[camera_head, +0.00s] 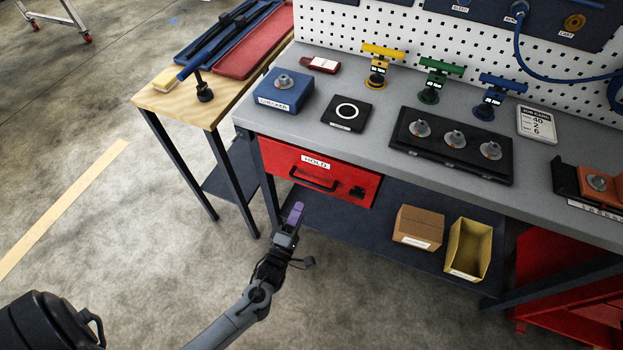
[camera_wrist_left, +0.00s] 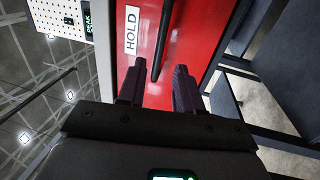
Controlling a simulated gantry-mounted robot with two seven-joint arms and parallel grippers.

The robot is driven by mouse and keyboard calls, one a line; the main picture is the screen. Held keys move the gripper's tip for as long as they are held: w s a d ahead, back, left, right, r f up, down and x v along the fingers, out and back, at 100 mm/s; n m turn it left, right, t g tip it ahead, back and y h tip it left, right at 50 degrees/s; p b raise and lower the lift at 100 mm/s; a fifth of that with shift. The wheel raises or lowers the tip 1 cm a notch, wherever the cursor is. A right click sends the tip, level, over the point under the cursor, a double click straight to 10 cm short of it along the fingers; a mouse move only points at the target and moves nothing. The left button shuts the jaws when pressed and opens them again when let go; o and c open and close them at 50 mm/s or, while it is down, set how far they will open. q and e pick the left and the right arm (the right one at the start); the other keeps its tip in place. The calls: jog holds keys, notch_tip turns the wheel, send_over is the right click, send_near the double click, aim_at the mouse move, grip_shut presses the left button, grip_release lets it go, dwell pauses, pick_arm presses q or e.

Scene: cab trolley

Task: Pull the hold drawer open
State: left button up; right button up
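The red hold drawer (camera_head: 275,160) sits under the front edge of the workbench, with a white HOLD label (camera_head: 316,162) and a black bar handle (camera_head: 312,184). Its front looks closed beneath the worktop. My left gripper (camera_head: 295,214) is just below and in front of the handle in the head view. In the left wrist view, its two dark fingers (camera_wrist_left: 157,82) are spread apart with nothing between the tips. The handle (camera_wrist_left: 163,40) lies ahead of the gap between them, and the drawer front (camera_wrist_left: 195,40) fills the middle. My right gripper is not in view.
The grey worktop (camera_head: 360,140) holds a blue box (camera_head: 285,97) and a black tray (camera_head: 407,159) of several knobs. A dark latch (camera_head: 357,193) is on the drawer's right. The lower shelf holds a cardboard box (camera_head: 419,224) and a yellow bin (camera_head: 484,235). Floor in front is clear.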

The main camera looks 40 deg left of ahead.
aim_at(311, 183)
pick_arm(q)
jog(key=b+x, duration=0.2)
jog(key=x, duration=0.8)
grip_shut()
